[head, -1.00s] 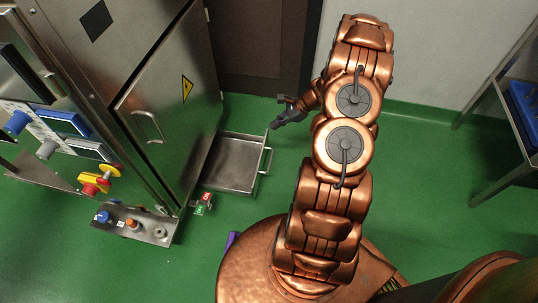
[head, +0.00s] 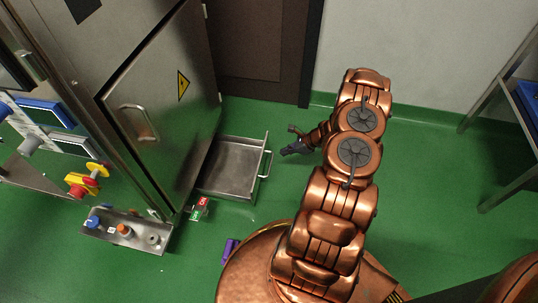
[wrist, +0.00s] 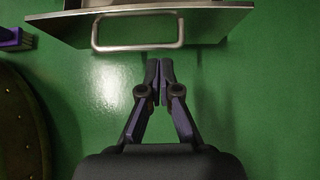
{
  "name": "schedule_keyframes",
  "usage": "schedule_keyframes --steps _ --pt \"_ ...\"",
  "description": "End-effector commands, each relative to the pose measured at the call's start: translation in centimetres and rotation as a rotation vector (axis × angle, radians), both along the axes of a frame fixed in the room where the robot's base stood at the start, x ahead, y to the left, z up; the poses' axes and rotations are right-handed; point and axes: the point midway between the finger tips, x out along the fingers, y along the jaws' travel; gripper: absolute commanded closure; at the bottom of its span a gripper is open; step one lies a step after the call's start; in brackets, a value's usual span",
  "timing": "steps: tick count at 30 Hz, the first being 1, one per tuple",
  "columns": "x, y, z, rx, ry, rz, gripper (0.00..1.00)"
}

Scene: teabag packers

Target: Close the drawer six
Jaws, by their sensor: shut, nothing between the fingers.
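A shallow metal drawer (head: 232,170) stands open at the base of the steel cabinet, low above the green floor. Its front panel and bar handle (head: 264,164) face right. In the wrist view the drawer front (wrist: 215,22) and its handle (wrist: 137,46) lie across the top. My gripper (head: 285,150) is right of the drawer, beside the handle and apart from it. In the wrist view my gripper (wrist: 160,64) is shut and empty, with its fingertips just below the handle. Any number on the drawer is not visible.
A red and green tag (head: 200,209) hangs near the drawer. A purple object (head: 229,251) lies by my base. A metal rack (head: 500,110) stands right.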

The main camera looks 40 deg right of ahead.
Motion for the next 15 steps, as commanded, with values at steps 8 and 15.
schedule_keyframes --steps 8,15 --pt "2.6 2.3 -3.5 -0.003 0.000 0.002 1.00" --pt "4.5 4.0 -3.2 -0.003 0.000 0.001 1.00"
